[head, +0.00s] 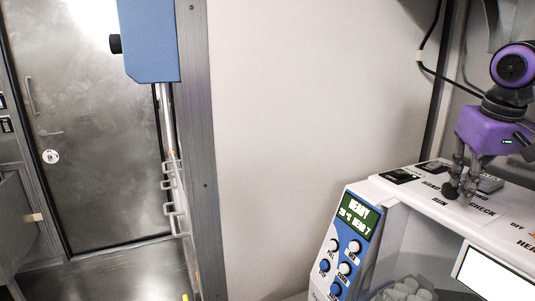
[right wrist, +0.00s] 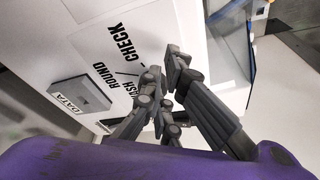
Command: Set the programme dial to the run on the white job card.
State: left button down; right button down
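The white machine (head: 406,188) has printed programme words around a spot on its top, among them RUN and CHECK. My right gripper (head: 460,188) points down onto that spot, and its fingers hide the programme dial, so I cannot see its setting. In the right wrist view, the fingertips (right wrist: 163,70) are close together with a small gap, beside the words CHECK, WASH and ROUND. I cannot tell whether they hold the dial. A blank-looking white panel with a dark border (head: 495,272), possibly the job card, is on the front; I read no writing on it. My left gripper is not in view.
A green display (head: 354,215) reads READY above several knobs (head: 344,268) on the blue panel. A DATA plate (right wrist: 82,96) lies near my right fingers. White vessels (head: 408,290) stand below the top. A blue box (head: 150,40) hangs by the metal door (head: 95,150).

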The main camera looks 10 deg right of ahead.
jog(key=shift+w+a, duration=0.1)
jog(key=shift+w, duration=0.05)
jog(key=shift+s+a+p, duration=0.1)
jog(key=shift+s+p, duration=0.1)
jog(key=shift+p, duration=0.1)
jog(key=shift+r, duration=2.95)
